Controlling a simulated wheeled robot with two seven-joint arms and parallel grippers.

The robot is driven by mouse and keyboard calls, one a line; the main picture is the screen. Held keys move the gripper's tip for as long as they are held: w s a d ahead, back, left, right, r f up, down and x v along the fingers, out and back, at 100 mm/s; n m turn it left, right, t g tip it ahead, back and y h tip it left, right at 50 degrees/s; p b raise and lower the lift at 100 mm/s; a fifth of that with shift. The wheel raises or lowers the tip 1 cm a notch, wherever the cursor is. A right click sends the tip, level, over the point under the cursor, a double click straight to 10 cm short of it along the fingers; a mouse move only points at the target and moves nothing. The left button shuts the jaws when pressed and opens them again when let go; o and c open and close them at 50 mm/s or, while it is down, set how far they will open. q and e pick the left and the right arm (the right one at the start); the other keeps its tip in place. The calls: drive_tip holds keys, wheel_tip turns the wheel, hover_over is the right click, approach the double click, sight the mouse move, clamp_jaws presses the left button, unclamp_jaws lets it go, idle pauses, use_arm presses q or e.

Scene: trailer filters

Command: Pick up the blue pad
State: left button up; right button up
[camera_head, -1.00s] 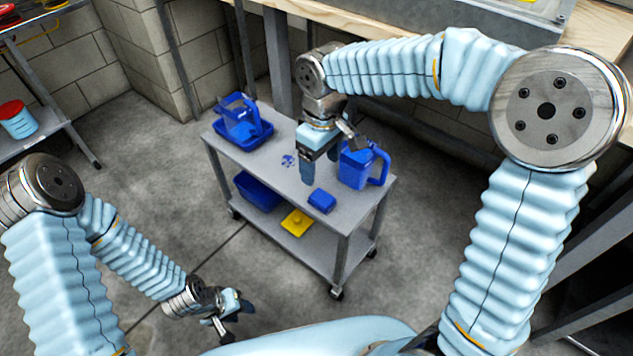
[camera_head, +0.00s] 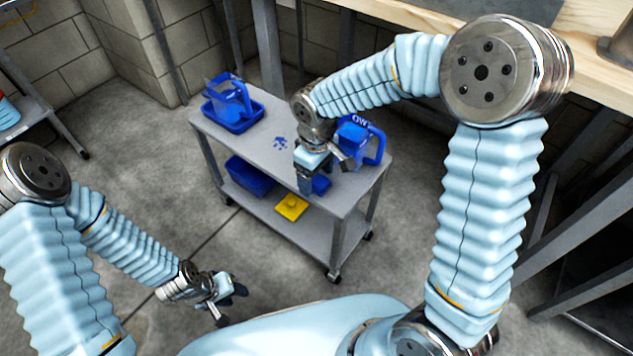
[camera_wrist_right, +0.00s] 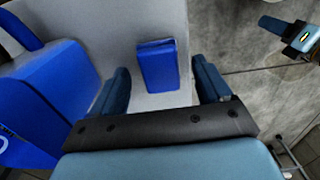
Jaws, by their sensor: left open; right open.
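The blue pad (camera_head: 321,184) is a small block on the top shelf of the grey cart (camera_head: 262,160), near its front edge. In the head view my right gripper (camera_head: 305,188) hangs over the cart top and partly hides the pad. In the right wrist view the pad (camera_wrist_right: 157,65) lies ahead, between the lines of the two spread fingers of my right gripper (camera_wrist_right: 163,88). The gripper is open and empty. My left gripper (camera_head: 238,291) is open and empty, low over the floor at the left of my base, away from the cart.
A blue jug (camera_head: 362,140) stands close to my right gripper on the cart. Another blue jug (camera_head: 228,97) sits in a blue tray (camera_head: 233,125) at the far end. A yellow item (camera_head: 291,207) and a blue bin (camera_head: 250,177) are on the lower shelf.

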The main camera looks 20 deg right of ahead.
sight(316, 178)
drive_tip(key=shift+f, duration=0.15)
drive_tip(key=shift+c, duration=0.2)
drive_tip(key=c, duration=1.1)
drive_tip(key=shift+r, duration=0.45)
wheel_tip(316, 178, up, 2)
drive_tip(key=shift+r+p, duration=0.2)
drive_tip(key=shift+p, duration=0.1)
drive_tip(key=s+a+r, duration=0.5)
drive_tip(key=a+r, duration=0.1)
drive_tip(key=a, duration=0.1)
drive_tip(key=s+a+r, duration=0.3)
drive_tip(key=a, duration=0.1)
drive_tip(key=shift+s+r+p, duration=0.3)
drive_tip(key=shift+r, duration=0.1)
